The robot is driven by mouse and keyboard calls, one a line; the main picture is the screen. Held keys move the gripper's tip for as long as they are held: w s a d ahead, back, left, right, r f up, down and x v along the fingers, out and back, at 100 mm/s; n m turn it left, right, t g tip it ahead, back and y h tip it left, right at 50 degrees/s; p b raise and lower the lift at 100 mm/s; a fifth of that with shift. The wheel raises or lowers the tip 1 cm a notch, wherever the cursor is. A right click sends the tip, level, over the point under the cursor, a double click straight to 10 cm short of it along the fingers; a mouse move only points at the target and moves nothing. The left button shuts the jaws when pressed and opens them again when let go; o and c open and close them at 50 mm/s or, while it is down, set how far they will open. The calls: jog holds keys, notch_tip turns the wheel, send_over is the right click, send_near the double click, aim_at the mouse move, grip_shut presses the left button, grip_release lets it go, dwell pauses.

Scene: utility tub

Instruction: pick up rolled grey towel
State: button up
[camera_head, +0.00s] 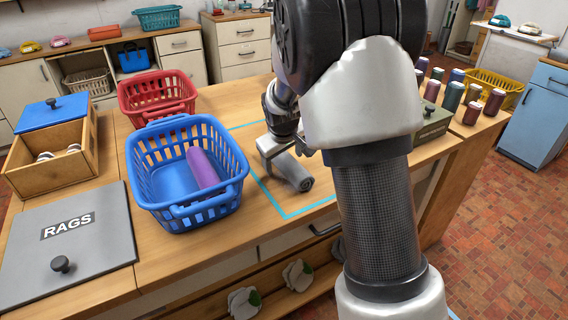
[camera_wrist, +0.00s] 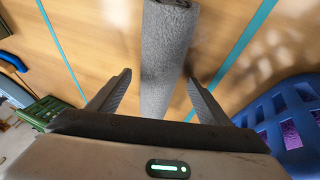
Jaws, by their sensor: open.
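The rolled grey towel (camera_head: 294,172) lies on the wooden counter inside a light-blue taped outline, just right of the blue basket. In the wrist view the towel (camera_wrist: 165,55) runs lengthwise between the fingers and extends beyond them. My gripper (camera_head: 283,150) is low at the towel, partly hidden by my own arm in the head view. In the wrist view my gripper (camera_wrist: 160,80) is open, one finger on each side of the towel, with a gap showing at the left. Whether the right finger touches it I cannot tell.
The blue basket (camera_head: 228,192) holds a purple roll (camera_head: 203,168). A red basket (camera_head: 157,92) stands behind it. A wooden box (camera_head: 42,158) and a grey RAGS lid (camera_head: 98,248) are at left. Several dark rolls or jars (camera_head: 472,112) stand at right. Counter in front of the towel is clear.

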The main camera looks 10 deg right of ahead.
jog(key=shift+r, duration=0.1)
jog(key=c, duration=1.4)
